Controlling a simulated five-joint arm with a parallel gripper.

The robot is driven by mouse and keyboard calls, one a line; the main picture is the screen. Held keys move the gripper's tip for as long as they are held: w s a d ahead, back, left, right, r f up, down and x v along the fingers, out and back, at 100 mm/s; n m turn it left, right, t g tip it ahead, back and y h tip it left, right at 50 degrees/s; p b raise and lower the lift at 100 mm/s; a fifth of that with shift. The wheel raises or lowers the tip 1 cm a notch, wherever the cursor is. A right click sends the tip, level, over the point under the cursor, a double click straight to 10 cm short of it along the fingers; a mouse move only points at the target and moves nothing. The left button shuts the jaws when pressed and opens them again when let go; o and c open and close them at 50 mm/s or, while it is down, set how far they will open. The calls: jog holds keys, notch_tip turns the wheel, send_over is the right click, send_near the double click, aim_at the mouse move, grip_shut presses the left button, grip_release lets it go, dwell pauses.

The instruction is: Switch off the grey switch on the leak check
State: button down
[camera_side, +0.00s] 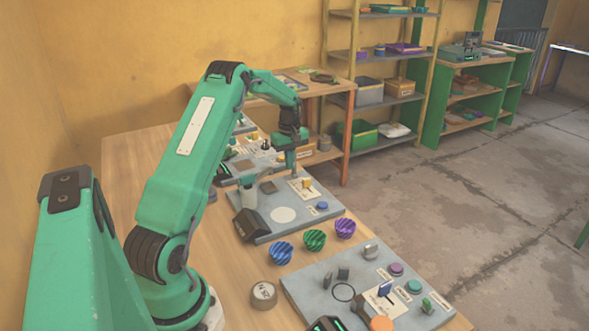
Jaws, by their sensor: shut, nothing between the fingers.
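My gripper (295,174) points down, shut and empty, over the back part of the middle grey panel (262,226). That panel carries a white disc, a small dark grey block (268,187), a yellow switch (307,183) on a white plate, and a blue button. The gripper is close to the yellow switch; I cannot tell if it touches anything. The near grey panel (310,290) has a light grey upright piece (371,250) at its back edge and dark grey pieces (343,273) beside a ring. The panel names are too small to read, so I cannot tell which is the leak check.
Blue (281,253), green (314,240) and purple (345,228) striped cups stand between the two panels. A round tan piece (263,294) lies left of the near panel. More panels lie farther back on the wooden table (135,165). Shelves stand behind.

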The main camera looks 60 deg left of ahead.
jog(key=shift+w, duration=0.4)
jog(key=shift+r, duration=0.15)
notch_tip(320, 180, up, 7)
jog(key=s, duration=0.1)
jog(key=shift+s, duration=0.15)
dwell(1.0)
